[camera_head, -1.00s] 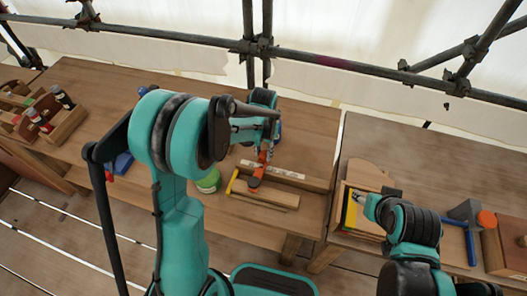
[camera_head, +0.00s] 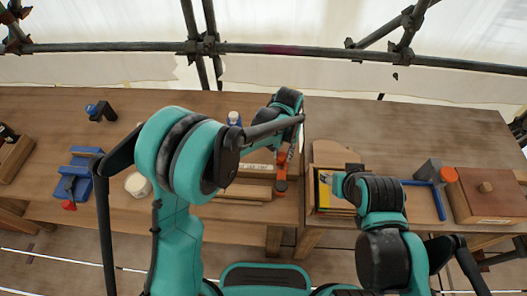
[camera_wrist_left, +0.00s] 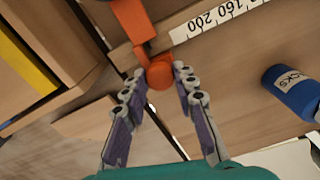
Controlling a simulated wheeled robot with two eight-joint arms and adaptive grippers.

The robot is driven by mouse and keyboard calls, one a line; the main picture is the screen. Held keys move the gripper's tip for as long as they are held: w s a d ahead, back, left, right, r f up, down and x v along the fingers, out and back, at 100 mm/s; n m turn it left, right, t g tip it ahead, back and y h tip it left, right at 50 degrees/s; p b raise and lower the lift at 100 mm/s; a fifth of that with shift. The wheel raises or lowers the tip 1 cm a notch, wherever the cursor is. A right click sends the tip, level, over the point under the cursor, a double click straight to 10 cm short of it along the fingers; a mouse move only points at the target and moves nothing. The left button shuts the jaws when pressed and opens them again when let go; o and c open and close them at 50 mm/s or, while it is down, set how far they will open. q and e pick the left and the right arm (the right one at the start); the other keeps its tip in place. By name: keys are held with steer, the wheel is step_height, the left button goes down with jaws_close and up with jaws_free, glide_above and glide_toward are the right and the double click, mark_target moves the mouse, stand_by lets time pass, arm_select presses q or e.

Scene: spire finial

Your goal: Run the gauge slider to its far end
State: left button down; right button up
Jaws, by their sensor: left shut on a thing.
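The gauge is a wooden block (camera_head: 240,192) with a white scale strip (camera_head: 257,168), partly hidden by my left arm in the head view. Its orange slider (camera_head: 281,180) stands at the block's right end. In the left wrist view the slider's round orange knob (camera_wrist_left: 160,75) is between the fingertips of my left gripper (camera_wrist_left: 161,80), which is shut on it. The scale strip (camera_wrist_left: 215,18) reads 160 and 200 there, with the slider near the 200 side. My right gripper (camera_head: 331,184) is over the shallow tray at right; its fingers are too small to judge.
A shallow wooden tray (camera_head: 313,203) with a yellow-edged piece lies right of the gauge, across a gap between tables. A blue bottle (camera_wrist_left: 292,92) stands near the scale. A blue clamp-like object (camera_head: 75,175) and a wooden box (camera_head: 485,195) lie farther out.

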arm_select(q)
steer(key=shift+s+d, duration=0.1)
steer(key=shift+d, duration=1.1)
steer(key=c, duration=1.4)
jaws_free()
steer(key=shift+o, duration=1.1)
steer(key=shift+d, duration=0.15)
step_height(320, 180, up, 12)
